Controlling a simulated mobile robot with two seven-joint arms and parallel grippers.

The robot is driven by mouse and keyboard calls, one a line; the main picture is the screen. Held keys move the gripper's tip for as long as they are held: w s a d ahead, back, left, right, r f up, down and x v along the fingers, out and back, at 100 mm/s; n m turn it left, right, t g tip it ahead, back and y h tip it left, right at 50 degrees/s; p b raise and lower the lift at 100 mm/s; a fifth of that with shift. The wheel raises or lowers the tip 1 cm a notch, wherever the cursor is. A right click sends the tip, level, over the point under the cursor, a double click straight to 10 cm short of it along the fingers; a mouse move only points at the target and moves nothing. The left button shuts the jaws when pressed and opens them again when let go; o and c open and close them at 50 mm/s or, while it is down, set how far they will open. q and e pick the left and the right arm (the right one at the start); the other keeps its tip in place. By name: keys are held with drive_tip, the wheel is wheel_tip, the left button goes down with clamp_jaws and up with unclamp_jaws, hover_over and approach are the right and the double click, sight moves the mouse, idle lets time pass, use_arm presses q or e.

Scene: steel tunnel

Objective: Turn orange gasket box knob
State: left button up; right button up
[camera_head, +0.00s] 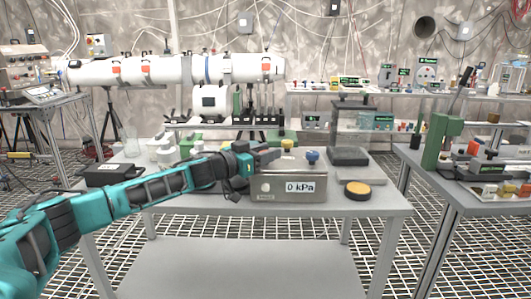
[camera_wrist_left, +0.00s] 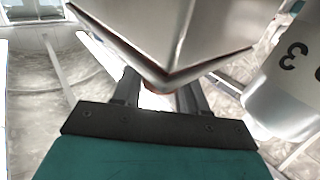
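A grey metal box (camera_head: 262,188) with a "0 kPa" display stands on the middle table. A yellow knob (camera_head: 287,144) and a blue knob (camera_head: 313,157) are on top of it. My left gripper (camera_head: 268,156) is at the top left of the box, left of the yellow knob. No orange knob shows clearly in the head view; the gripper covers that corner. In the left wrist view, the fingers (camera_wrist_left: 160,98) stand apart, their tips hidden behind a metal edge. A small orange-brown patch (camera_wrist_left: 156,91) shows between them; whether they touch it is unclear. My right gripper is out of view.
A round yellow-topped black disc (camera_head: 357,188) lies right of the box. A dark block (camera_head: 348,156) stands behind it. A black case (camera_head: 106,174) lies at the table's left. The table's front right surface (camera_head: 370,207) is clear.

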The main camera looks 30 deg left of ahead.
use_arm(q)
drive_tip(key=c, duration=0.5)
drive_tip(key=shift+f+y, duration=0.1)
drive_tip(key=shift+y, duration=0.2)
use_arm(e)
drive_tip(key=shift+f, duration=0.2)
